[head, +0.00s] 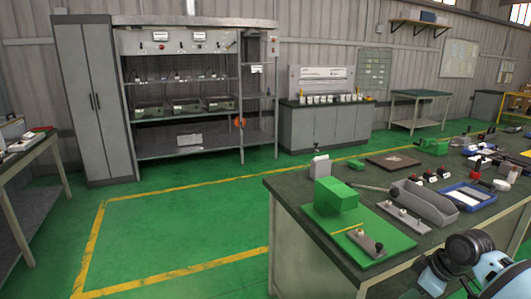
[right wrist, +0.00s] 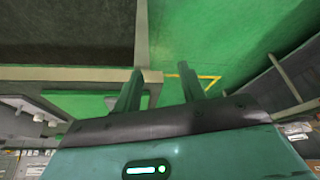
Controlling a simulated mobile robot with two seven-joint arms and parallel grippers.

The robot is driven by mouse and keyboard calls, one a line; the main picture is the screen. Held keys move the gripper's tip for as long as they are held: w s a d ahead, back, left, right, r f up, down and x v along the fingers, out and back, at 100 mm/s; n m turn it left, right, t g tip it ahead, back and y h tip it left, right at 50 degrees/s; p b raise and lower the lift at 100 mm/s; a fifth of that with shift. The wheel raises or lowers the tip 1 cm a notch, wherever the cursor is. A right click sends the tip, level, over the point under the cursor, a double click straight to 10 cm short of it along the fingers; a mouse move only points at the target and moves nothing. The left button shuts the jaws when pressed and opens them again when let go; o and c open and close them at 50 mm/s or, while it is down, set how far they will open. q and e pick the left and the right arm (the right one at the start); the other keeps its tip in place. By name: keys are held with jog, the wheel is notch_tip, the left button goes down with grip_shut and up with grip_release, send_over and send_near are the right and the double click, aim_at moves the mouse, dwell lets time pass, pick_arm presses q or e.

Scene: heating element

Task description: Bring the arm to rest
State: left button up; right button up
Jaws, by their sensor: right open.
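My right gripper (right wrist: 160,82) shows in the right wrist view with its two fingers apart and nothing between them. Green floor and a yellow line lie beyond its fingertips, and a table edge is close to its left finger. In the head view, part of one of my arms, pale blue with dark joints, shows at the bottom right corner; its gripper is not visible there. My left gripper is in neither view.
A workbench (head: 285,192) stands at the right, with a green block (head: 335,197), a grey tray (head: 425,203) and a blue-rimmed tray (head: 468,196). A tall cabinet (head: 92,110) and shelving (head: 190,150) stand at the back. Green floor (head: 175,215) is clear at centre-left.

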jog(key=s+a+f+m+t+y, duration=0.1)
jog(key=s+a+f, duration=0.6)
jog(key=f, duration=0.3)
jog(key=s+a+f+m+t, duration=0.1)
jog(key=s+a+f, duration=0.6)
jog(key=f, duration=0.3)
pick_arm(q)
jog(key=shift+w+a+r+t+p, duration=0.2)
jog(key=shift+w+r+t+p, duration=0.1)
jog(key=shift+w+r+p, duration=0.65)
pick_arm(e)
jog(key=s+a+f+m+t+h, duration=0.1)
jog(key=s+m, duration=0.1)
jog(key=s, duration=1)
jog(key=s+a+f+m+t+h, duration=0.1)
jog(key=s+m+t, duration=0.1)
jog(key=s, duration=1)
jog(key=shift+f+m, duration=0.2)
jog(key=shift+m, duration=0.2)
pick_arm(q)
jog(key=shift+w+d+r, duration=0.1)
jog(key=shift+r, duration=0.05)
